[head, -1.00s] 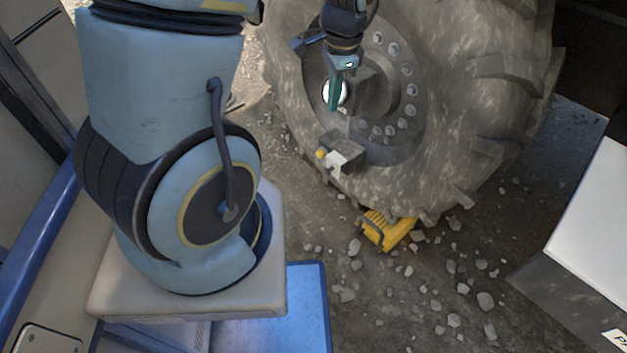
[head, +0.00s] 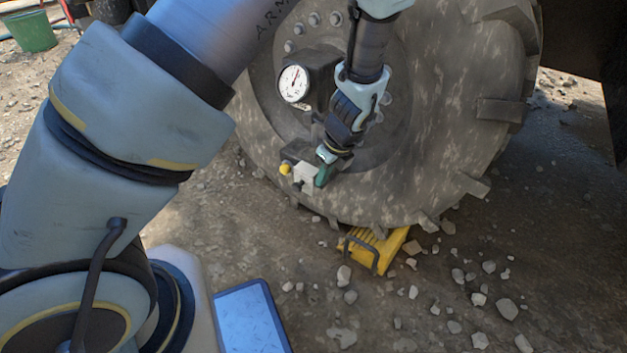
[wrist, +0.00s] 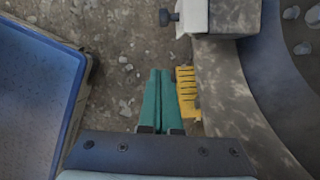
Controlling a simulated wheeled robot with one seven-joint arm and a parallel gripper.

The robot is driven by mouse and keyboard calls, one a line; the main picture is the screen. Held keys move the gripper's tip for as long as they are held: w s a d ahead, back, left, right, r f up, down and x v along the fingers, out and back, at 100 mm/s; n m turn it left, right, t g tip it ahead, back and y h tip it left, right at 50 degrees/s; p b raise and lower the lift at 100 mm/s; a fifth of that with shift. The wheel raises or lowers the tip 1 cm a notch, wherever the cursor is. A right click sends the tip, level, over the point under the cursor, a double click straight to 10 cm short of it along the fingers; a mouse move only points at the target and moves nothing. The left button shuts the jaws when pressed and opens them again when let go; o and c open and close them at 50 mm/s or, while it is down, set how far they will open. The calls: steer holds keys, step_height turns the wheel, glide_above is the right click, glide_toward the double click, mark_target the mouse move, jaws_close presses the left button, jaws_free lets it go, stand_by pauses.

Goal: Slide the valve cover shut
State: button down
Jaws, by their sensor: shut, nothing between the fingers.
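The valve cover (head: 304,178) looks like a pale sliding piece on a small dark box on the big wheel, with a yellow knob (head: 285,169) at its left. In the wrist view a pale block (wrist: 190,15) at the top, with a dark knob (wrist: 169,17) on its left, seems to be the same part. My gripper (head: 320,181) is shut and empty, its green fingers just right of the pale piece in the head view. In the wrist view its fingertips (wrist: 160,72) are apart from the block. Whether they touch the cover in the head view is unclear.
A round gauge (head: 294,84) sits on the wheel (head: 440,130) above the cover. A yellow wheel chock (head: 375,247) lies under the tyre. Loose stones cover the ground. A green bucket (head: 31,31) stands far left.

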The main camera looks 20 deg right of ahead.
mark_target(303, 182)
steer(key=w+a+f+b, duration=0.2)
steer(key=w+f+b, duration=0.2)
steer(key=w+f, duration=0.2)
steer(key=shift+a+f, duration=0.15)
steer(key=shift+f, duration=0.95)
steer(key=w+a+p, duration=0.3)
steer(key=w+a, duration=0.1)
steer(key=w, duration=0.4)
steer(key=shift+w+a, duration=0.2)
steer(key=shift+a, duration=0.1)
